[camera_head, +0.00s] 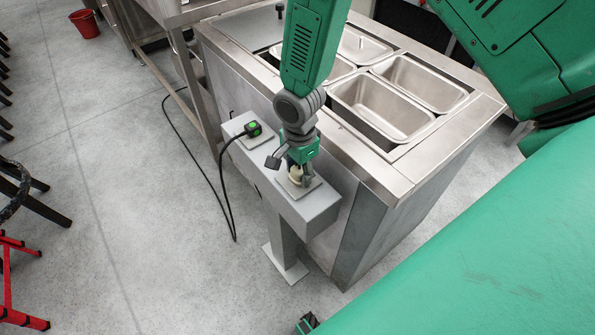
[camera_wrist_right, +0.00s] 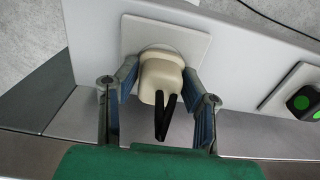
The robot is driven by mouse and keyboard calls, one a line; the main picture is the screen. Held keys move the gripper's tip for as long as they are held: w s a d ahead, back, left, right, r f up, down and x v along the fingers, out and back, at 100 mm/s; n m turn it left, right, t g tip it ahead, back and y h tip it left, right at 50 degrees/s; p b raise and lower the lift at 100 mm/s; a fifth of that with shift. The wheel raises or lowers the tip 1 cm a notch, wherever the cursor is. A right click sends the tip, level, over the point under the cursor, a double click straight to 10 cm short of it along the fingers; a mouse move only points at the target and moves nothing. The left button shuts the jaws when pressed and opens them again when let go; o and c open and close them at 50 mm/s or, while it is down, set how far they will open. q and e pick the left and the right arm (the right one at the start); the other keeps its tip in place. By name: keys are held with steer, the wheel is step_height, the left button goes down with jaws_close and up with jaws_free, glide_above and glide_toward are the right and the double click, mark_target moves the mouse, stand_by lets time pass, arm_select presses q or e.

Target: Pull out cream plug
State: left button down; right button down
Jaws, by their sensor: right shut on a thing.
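The cream plug (camera_wrist_right: 161,76) sits against a square socket plate (camera_wrist_right: 190,42), with its dark cord bending down toward my wrist. My right gripper (camera_wrist_right: 160,90) has one finger on each side of it and is shut on it. In the head view the right gripper (camera_head: 293,172) reaches down to the plate on top of a grey pedestal box (camera_head: 317,208), and the cream plug (camera_head: 296,174) shows partly between its fingers. Whether the plug's face still touches the socket is hard to tell.
A black plug with a green top (camera_head: 253,129) sits on the neighbouring plate, its cable hanging to the floor. Behind the pedestal stands a steel counter (camera_head: 430,155) with several metal pans (camera_head: 385,108). The floor at left is mostly open, with a red bucket (camera_head: 85,24) and a red stool (camera_head: 12,285).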

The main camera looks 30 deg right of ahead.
mark_target(299, 169)
steer(key=shift+a+r+p, duration=0.15)
steer(key=shift+r+p, duration=0.3)
steer(key=shift+r, duration=0.3)
steer(key=shift+r+p, duration=0.7)
steer(key=shift+r, duration=0.1)
steer(key=shift+r+p, duration=1.1)
steer(key=shift+r, duration=0.2)
